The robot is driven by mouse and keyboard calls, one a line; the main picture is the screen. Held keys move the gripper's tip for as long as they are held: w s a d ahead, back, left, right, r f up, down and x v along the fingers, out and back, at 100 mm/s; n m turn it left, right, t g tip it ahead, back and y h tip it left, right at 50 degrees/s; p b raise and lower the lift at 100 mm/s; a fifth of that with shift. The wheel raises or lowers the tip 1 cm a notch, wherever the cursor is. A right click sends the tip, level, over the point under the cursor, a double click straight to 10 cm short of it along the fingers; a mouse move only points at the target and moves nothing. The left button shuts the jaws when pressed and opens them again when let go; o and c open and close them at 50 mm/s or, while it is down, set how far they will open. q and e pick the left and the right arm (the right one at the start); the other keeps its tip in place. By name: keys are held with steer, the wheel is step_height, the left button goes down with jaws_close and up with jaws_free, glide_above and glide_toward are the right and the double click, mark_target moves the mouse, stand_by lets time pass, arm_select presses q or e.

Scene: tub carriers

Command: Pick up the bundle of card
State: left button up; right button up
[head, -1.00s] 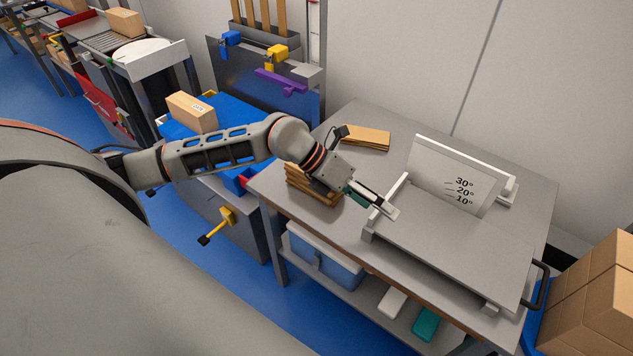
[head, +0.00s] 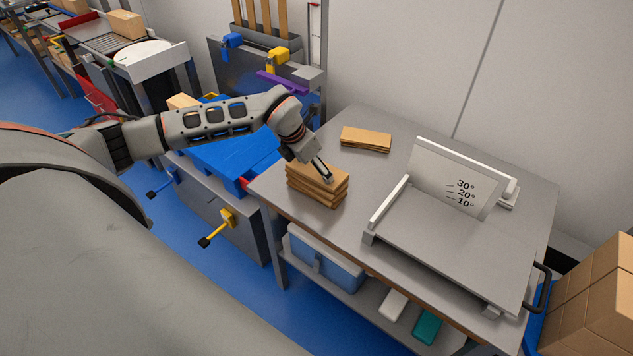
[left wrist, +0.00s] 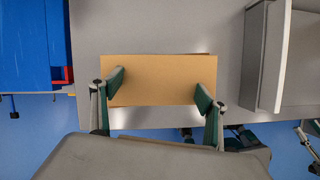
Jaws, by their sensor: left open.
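A stacked bundle of brown card (head: 318,187) lies on the grey table near its front left edge. My left gripper (head: 327,177) is above the bundle in the head view, with its fingers pointing down. In the left wrist view the open fingers (left wrist: 161,88) show over the two ends of the bundle (left wrist: 160,75), one on each side. Whether they touch it I cannot tell. A second, flatter stack of card (head: 366,139) lies farther back on the table.
A grey tilting board fixture with angle marks (head: 450,240) takes up the table's right side. A blue tub carrier (head: 225,150) stands left of the table. Cardboard boxes (head: 590,295) stand at the right. The tabletop (head: 375,110) is bare behind the flatter stack.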

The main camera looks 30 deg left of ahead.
arm_select(q)
steer(key=shift+x, duration=0.8)
steer(key=c, duration=1.3)
steer(key=shift+r, duration=0.15)
